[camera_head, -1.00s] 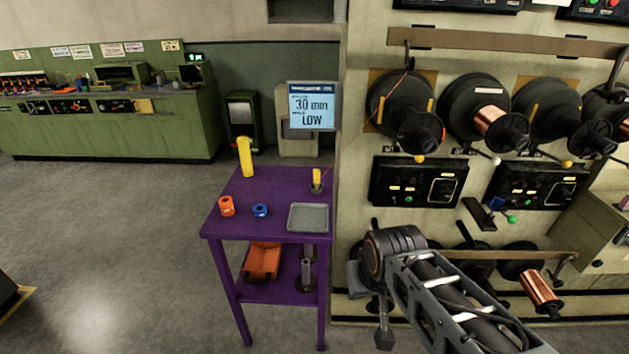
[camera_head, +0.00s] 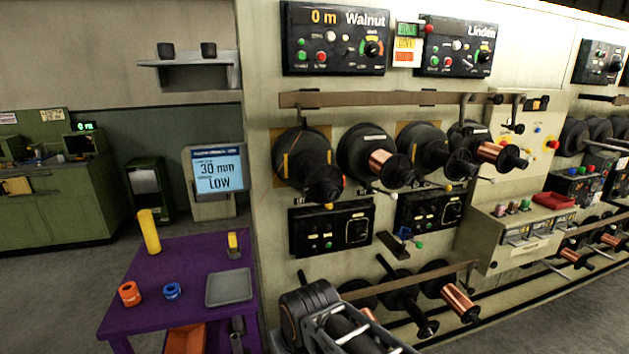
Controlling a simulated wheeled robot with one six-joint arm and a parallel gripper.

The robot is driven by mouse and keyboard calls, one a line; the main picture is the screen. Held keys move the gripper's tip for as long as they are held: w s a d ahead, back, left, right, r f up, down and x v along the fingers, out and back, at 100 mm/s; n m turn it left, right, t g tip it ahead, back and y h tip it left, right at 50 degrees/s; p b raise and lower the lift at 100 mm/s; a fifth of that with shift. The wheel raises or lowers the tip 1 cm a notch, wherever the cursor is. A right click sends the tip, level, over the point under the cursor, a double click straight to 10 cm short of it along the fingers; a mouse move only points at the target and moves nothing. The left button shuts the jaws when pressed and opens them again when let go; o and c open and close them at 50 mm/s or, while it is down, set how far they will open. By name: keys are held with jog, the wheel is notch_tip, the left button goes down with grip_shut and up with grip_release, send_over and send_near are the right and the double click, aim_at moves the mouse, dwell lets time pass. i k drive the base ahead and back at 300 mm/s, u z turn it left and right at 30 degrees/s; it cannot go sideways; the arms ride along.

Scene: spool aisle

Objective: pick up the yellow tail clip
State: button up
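Several yellow things show, and I cannot tell for sure which is the tail clip. Narrow yellow strips sit on the dark spools, one on the leftmost spool (camera_head: 284,163) and one on the third spool (camera_head: 415,158). A small yellow piece (camera_head: 232,241) stands on a dark base at the back right of the purple table (camera_head: 190,255). A taller yellow cylinder (camera_head: 149,231) stands upright at the table's back left. My arm shows at the bottom centre, below the spools and right of the table. My gripper is below the frame edge.
An orange ring (camera_head: 129,293), a blue ring (camera_head: 172,291) and a grey tray (camera_head: 228,287) are on the table. Black control boxes (camera_head: 331,228) and lower copper spools (camera_head: 459,300) project from the wall near my arm. Open floor lies left of the table.

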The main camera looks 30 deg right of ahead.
aim_at(232, 238)
jog(key=u, duration=0.65)
jog(key=i, duration=1.2)
jog(key=z, duration=0.7)
